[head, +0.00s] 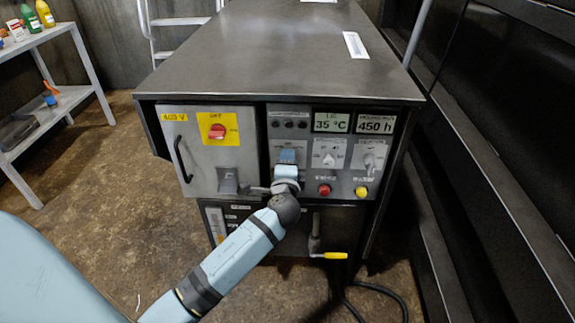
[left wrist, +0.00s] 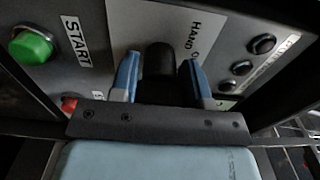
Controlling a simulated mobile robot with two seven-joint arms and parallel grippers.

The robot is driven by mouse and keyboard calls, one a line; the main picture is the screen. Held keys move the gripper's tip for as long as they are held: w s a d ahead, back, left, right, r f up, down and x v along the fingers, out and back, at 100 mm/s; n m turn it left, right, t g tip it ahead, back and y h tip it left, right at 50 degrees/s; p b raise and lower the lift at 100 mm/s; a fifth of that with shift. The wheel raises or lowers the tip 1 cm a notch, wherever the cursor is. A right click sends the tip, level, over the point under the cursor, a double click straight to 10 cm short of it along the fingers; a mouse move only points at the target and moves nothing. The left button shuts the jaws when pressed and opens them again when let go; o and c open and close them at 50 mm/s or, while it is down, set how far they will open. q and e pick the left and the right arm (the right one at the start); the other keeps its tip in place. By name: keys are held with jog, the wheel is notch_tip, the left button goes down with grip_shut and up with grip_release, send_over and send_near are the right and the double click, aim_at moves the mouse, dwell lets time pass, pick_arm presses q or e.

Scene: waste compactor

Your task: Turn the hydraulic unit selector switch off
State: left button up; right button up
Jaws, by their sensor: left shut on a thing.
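The hydraulic unit's grey front panel (head: 345,180) stands under a dark top. My left gripper (head: 287,163) reaches up to the panel's left column and covers most of the switch there. In the left wrist view, a black selector knob (left wrist: 158,65) sits between my two blue fingertips, on a grey plate lettered "HAND O…"; the rest of the lettering is hidden. The fingers are shut on the knob from both sides. The knob's exact pointing direction is hard to tell. My right gripper is not in view.
A red rotary switch (head: 217,131) on yellow is at the panel's left. Two more selectors (head: 328,158) (head: 371,160), a red button (head: 324,189) and a yellow button (head: 361,192) lie right of my gripper. A green START button (left wrist: 30,46) is close by. A yellow-handled lever (head: 330,255) projects below.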

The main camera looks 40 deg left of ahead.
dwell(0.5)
pick_arm(q)
jog(key=o, duration=0.9)
jog(key=p+v, duration=0.1)
jog(key=v, duration=0.6)
jog(key=shift+s+d+p, duration=0.2)
jog(key=shift+s+p, duration=0.1)
jog(key=shift+p, duration=0.05)
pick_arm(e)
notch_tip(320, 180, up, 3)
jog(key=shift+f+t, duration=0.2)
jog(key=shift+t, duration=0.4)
